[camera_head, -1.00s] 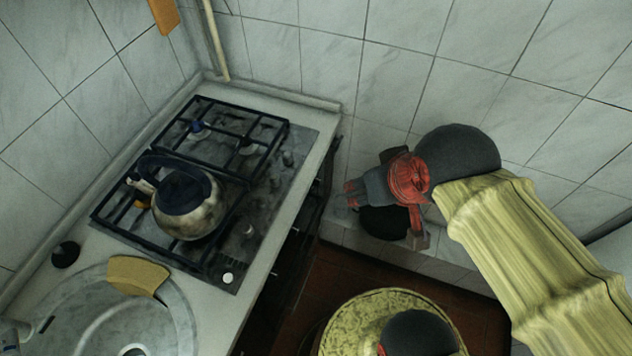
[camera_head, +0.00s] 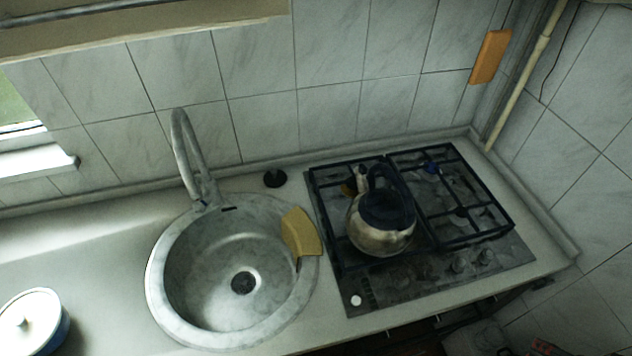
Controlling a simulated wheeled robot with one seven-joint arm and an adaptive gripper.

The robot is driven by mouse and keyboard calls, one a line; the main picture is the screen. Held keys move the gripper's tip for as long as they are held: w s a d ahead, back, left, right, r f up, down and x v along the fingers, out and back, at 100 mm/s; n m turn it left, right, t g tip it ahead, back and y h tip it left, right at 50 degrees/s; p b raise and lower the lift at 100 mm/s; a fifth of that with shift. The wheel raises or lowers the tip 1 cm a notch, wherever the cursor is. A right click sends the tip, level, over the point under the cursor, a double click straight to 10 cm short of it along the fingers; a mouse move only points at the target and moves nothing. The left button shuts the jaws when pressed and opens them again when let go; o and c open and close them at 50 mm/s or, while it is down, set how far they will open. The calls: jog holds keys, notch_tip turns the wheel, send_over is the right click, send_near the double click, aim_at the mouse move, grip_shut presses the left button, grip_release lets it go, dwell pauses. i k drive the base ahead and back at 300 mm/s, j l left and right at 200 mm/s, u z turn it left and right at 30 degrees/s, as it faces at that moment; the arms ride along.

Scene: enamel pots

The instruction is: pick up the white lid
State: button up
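The white lid (camera_head: 28,318) has a small knob on top and sits at the lower left of the head view. It rests on a blue pot (camera_head: 63,329) on the counter, left of the sink; the picture's edge cuts both off slightly. My gripper is not in view, so I cannot see its state or how far it is from the lid.
A round metal sink (camera_head: 180,308) with a tall faucet (camera_head: 187,160) lies right of the lid. A kettle (camera_head: 381,225) stands on the gas stove (camera_head: 345,268) further right. The counter (camera_head: 100,250) between lid and sink is clear.

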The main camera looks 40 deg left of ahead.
aim_at(33, 317)
jog(key=u, duration=3.6)
jog(key=i+j+z, duration=0.2)
jog(key=i+j, duration=0.2)
jog(key=j, duration=0.25)
jog(key=i+j+z, duration=0.1)
jog(key=j, duration=0.25)
jog(key=i+j+z, duration=0.1)
jog(key=i+j, duration=0.4)
jog(key=j, duration=0.2)
jog(key=i+j+z, duration=0.15)
jog(key=j, duration=0.25)
jog(key=i+j+z, duration=0.1)
jog(key=j, duration=0.3)
jog(key=i+j+z, duration=0.1)
jog(key=j, duration=0.3)
jog(key=i, duration=0.1)
